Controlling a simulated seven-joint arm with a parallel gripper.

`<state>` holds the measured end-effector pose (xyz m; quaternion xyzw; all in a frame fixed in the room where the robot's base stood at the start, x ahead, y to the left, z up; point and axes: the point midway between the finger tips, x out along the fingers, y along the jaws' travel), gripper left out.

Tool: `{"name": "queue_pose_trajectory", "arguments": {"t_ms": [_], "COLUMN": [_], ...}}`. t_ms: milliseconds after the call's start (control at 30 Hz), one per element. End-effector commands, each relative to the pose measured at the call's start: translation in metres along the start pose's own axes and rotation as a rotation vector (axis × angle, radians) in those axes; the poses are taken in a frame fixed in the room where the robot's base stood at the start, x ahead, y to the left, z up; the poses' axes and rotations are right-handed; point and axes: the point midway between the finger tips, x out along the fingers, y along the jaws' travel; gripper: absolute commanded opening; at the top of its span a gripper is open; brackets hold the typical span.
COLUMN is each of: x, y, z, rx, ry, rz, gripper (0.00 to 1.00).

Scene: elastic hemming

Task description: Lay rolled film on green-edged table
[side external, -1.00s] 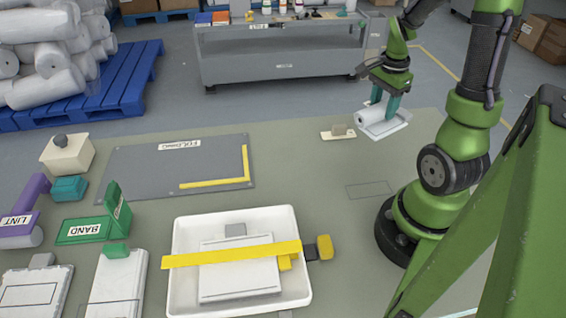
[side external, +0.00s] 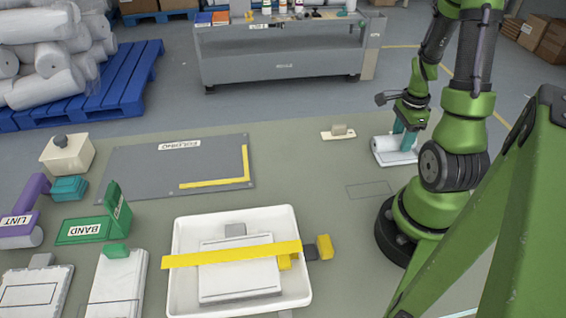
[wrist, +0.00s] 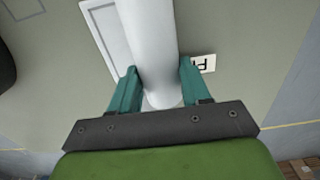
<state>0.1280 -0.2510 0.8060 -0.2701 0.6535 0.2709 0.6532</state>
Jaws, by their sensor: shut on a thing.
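The rolled film (side external: 386,145) is a white roll with a flat white panel beside it, at the right back of the grey-green table (side external: 300,170). My gripper (side external: 405,143) points down with its teal fingers closed around the roll. In the wrist view, the roll (wrist: 150,35) runs between the fingertips of my gripper (wrist: 158,75), and the outlined white panel (wrist: 100,30) shows to its left. The roll is low over the table or on it; I cannot tell whether it touches. A green table edge is not clear.
A thin outlined rectangle (side external: 369,190) lies in front on bare table. The grey folding board (side external: 150,170) and white tray (side external: 176,270) with a yellow strip are farther left. A grey bench (side external: 285,70) stands behind.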

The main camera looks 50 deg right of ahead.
Motion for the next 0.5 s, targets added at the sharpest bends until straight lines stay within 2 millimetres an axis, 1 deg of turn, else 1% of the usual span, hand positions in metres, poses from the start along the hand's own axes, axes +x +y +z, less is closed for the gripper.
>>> {"name": "queue_pose_trajectory", "arguments": {"t_ms": [167,300,333,467,500], "x": [-0.0006,0.0027,0.0023,0.0021,0.002], "y": [-0.0005,-0.0006,-0.0007,-0.0006,-0.0006], "z": [-0.0001,0.0,0.0,0.0,0.0], "rx": [0.0,-0.001,-0.001,-0.001,-0.001], "ry": [0.0,0.0,0.0,0.0,0.0], "rz": [-0.002,-0.002,-0.002,-0.002,-0.002], "gripper": [0.07,0.07,0.52,0.72,0.73]}}
